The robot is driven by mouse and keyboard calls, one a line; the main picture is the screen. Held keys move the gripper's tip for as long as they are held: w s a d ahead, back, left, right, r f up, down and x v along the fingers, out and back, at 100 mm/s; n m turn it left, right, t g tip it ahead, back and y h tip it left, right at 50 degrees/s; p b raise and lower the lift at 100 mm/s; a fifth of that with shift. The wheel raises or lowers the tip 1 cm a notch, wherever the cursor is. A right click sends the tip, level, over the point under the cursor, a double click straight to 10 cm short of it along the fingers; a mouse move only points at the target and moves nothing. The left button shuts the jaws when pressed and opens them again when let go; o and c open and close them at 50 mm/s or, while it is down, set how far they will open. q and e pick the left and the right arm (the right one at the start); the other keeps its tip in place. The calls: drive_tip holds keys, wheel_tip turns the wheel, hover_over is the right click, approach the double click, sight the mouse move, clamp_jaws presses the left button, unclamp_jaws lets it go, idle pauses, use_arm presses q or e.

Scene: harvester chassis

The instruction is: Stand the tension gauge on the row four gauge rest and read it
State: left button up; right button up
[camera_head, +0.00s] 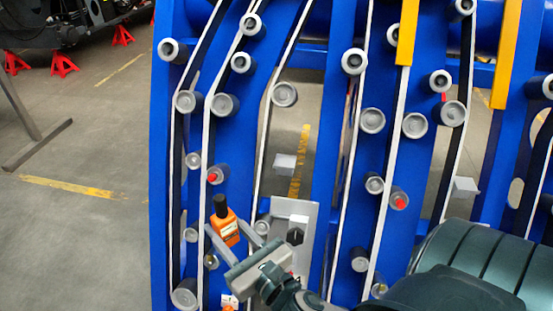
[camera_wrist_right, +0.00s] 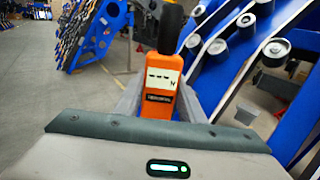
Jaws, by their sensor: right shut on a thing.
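The tension gauge (camera_head: 226,229) is an orange box with a black top, upright and slightly tilted in the head view, in front of the blue chassis. My right gripper (camera_head: 237,231) is shut on it, one grey finger on each side. In the right wrist view, the gauge (camera_wrist_right: 160,90) stands between the fingers (camera_wrist_right: 160,100), its pale display facing the camera and showing dashes. Small grey ledges (camera_head: 284,163) (camera_head: 465,187) stick out between the belt rows; I cannot tell which is the row four gauge rest. My left gripper is not in view.
Blue chassis plates (camera_head: 335,140) carry belts and several grey rollers (camera_head: 372,121). Two rollers have red centres (camera_head: 399,203). A grey plate with a black knob (camera_head: 295,236) stands right of the gauge. Yellow bars (camera_head: 407,32) hang at upper right. Open floor (camera_head: 80,225) lies left.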

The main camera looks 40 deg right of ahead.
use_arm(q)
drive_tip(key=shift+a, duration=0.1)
use_arm(e)
drive_tip(key=shift+s+r, duration=0.1)
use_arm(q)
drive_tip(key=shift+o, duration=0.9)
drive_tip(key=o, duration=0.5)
use_arm(e)
drive_tip(key=shift+w+d, duration=0.15)
drive_tip(key=shift+w, duration=0.1)
drive_tip(key=w+d+m+g+h+p, duration=0.2)
drive_tip(key=w+d+m+h+p, duration=0.15)
drive_tip(key=w+d+h, duration=0.45)
drive_tip(key=w+d+m+g+h+p, duration=0.25)
drive_tip(key=w+d+m+h, duration=0.2)
drive_tip(key=d, duration=0.85)
use_arm(q)
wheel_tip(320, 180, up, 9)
drive_tip(key=p, duration=0.2)
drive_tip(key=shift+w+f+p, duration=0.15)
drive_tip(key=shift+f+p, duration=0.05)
drive_tip(key=shift+p, duration=0.1)
use_arm(e)
drive_tip(key=d+f+m+g+h, duration=0.1)
drive_tip(key=d+f+m+g, duration=0.1)
drive_tip(key=d+f, duration=0.2)
drive_tip(key=shift+s+d+f, duration=0.15)
drive_tip(key=shift+f, duration=0.1)
drive_tip(key=shift+h, duration=0.25)
